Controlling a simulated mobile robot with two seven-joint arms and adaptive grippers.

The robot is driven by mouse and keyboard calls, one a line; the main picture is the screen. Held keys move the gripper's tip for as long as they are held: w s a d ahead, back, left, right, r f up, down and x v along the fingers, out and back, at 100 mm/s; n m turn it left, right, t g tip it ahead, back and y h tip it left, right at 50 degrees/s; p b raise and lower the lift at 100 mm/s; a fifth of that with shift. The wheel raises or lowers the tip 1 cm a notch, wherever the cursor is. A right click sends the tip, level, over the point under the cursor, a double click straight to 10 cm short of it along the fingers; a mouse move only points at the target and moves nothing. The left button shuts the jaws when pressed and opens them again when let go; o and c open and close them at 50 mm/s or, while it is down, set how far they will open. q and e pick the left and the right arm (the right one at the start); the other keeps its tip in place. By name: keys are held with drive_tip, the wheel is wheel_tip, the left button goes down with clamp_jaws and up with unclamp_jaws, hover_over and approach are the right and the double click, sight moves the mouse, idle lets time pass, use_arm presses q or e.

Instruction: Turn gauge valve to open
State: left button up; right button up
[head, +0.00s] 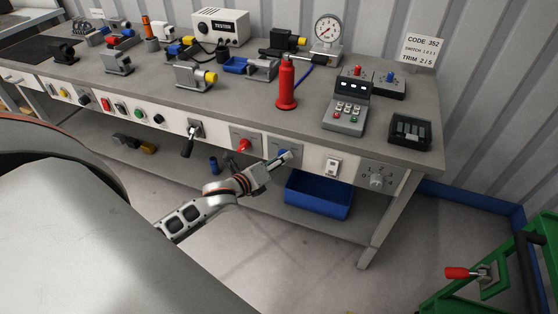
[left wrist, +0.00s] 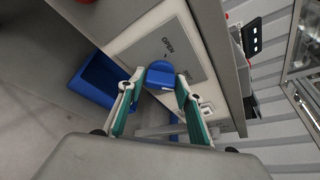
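In the left wrist view the blue knob (left wrist: 159,75) lies between my fingertips, beside a panel marked OPEN (left wrist: 172,48) with a small arrow. My left gripper (head: 279,160) reaches up to the knob from the front; in the left wrist view its two green-padded fingers (left wrist: 159,88) stand apart on either side of the knob. A narrow gap seems to show at the tips; firm contact is not visible. A round dial gauge (head: 327,30) stands on the bench top. My right gripper is not in view.
A red knob (head: 242,145) is left of the blue one; a white switch (head: 332,167) and grey dial (head: 376,180) are to its right. A blue bin (head: 318,195) sits below. A green cart (head: 485,292) stands at lower right. Floor before the bench is clear.

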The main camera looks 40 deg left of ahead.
use_arm(q)
drive_tip(key=c, duration=0.4)
drive_tip(key=shift+c, duration=0.2)
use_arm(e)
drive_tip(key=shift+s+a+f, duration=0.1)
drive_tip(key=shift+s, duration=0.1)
